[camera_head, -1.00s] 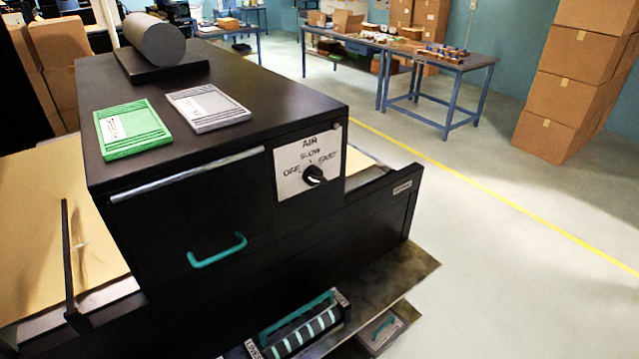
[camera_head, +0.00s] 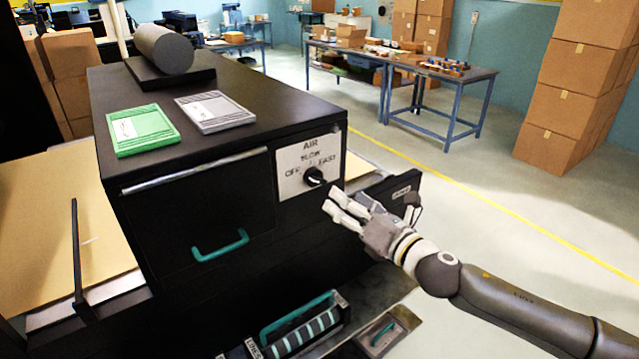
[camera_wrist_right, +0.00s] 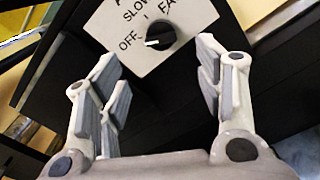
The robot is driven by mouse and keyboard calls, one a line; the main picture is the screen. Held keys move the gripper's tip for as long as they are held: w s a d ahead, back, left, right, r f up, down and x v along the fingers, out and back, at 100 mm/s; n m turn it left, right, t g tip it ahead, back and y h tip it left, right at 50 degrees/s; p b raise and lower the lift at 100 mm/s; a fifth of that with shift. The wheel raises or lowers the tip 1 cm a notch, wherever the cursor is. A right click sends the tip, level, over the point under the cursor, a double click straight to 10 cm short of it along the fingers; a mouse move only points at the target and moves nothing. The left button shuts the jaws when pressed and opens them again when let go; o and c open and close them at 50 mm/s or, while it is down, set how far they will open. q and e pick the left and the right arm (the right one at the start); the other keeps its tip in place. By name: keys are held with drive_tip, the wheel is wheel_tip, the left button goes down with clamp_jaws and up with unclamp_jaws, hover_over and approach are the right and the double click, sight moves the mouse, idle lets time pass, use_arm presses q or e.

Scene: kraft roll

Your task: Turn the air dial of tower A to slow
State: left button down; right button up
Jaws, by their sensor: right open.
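The air dial (camera_head: 315,176) is a black knob on a white plate (camera_head: 296,165) marked AIR, OFF, SLOW and FAST, on the front of a black tower (camera_head: 200,195). I see no letter that names the tower. My right gripper (camera_head: 332,203) is just in front of the dial, a little below and right of it, open and empty. In the right wrist view, the dial (camera_wrist_right: 160,35) shows between and beyond the open fingers (camera_wrist_right: 157,65), apart from them. Its white mark lies on the side toward OFF there. My left gripper is out of view.
A green card (camera_head: 142,130) and a grey card (camera_head: 216,111) lie on the tower top near a grey roll (camera_head: 163,49). A teal handle (camera_head: 221,246) is on the front, left of the plate. A teal-handled striped unit (camera_head: 300,330) is below. Open floor lies to the right.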

sight(320, 183)
drive_tip(key=p+x, duration=0.1)
drive_tip(key=x, duration=0.9)
drive_tip(key=shift+w+a+p, duration=0.2)
drive_tip(key=shift+w+p, duration=0.1)
drive_tip(key=shift+p, duration=0.1)
drive_tip(key=shift+c, duration=0.4)
drive_tip(key=shift+f, duration=0.1)
drive_tip(key=c, duration=0.9)
